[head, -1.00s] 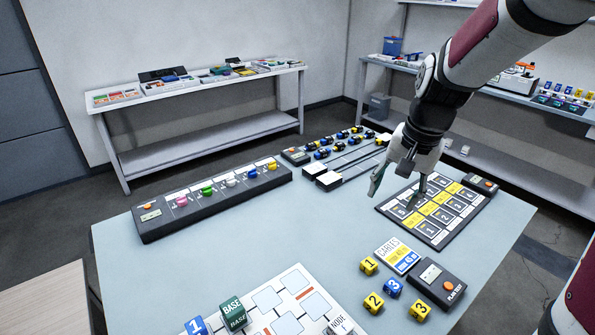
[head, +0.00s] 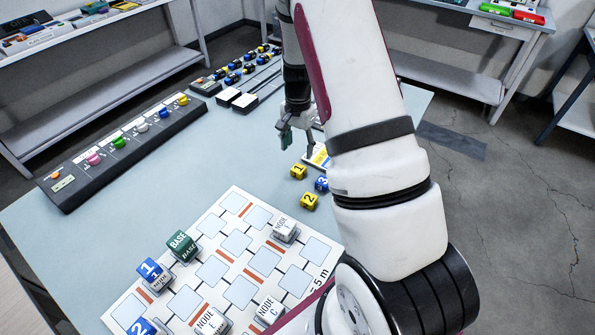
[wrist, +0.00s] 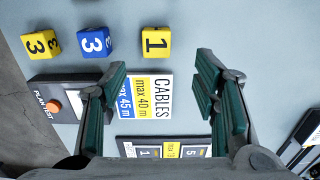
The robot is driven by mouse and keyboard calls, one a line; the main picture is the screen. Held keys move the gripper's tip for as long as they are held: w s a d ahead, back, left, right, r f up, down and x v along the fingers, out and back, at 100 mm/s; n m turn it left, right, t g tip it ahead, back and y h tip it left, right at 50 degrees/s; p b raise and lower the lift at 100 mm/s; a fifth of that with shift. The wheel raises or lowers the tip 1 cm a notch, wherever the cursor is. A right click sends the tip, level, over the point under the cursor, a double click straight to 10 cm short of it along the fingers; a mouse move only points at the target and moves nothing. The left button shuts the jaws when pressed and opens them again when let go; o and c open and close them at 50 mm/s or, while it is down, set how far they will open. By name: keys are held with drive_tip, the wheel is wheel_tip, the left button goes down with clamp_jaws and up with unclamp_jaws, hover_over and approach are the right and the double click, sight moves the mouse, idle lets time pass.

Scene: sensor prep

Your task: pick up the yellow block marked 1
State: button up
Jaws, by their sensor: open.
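The yellow block marked 1 (head: 299,171) sits on the blue-grey table, left of my arm in the head view. In the wrist view the same block (wrist: 156,42) lies at the top middle, beyond the fingertips. My gripper (wrist: 158,75) is open and empty, with its two green-padded fingers spread apart over the cables card (wrist: 146,97). In the head view my gripper (head: 297,140) hangs above the table just behind the block, apart from it. My arm hides part of the table there.
A blue block marked 3 (wrist: 95,42) and a yellow block marked 3 (wrist: 41,45) stand left of it in the wrist view. A yellow block marked 2 (head: 309,201) stands nearby. A dark plan-test device (wrist: 62,100) and a white grid board (head: 228,207) are also close.

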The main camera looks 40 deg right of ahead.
sight(299, 167)
wheel_tip(299, 167, down, 3)
drive_tip(key=shift+f, duration=0.1)
drive_tip(key=f, duration=0.3)
drive_tip(key=f+p, duration=0.1)
drive_tip(key=shift+s+f, duration=0.25)
drive_tip(key=shift+s, duration=0.05)
drive_tip(key=shift+w+f, duration=0.1)
drive_tip(key=shift+f, duration=0.35)
drive_tip(key=c, duration=1.1)
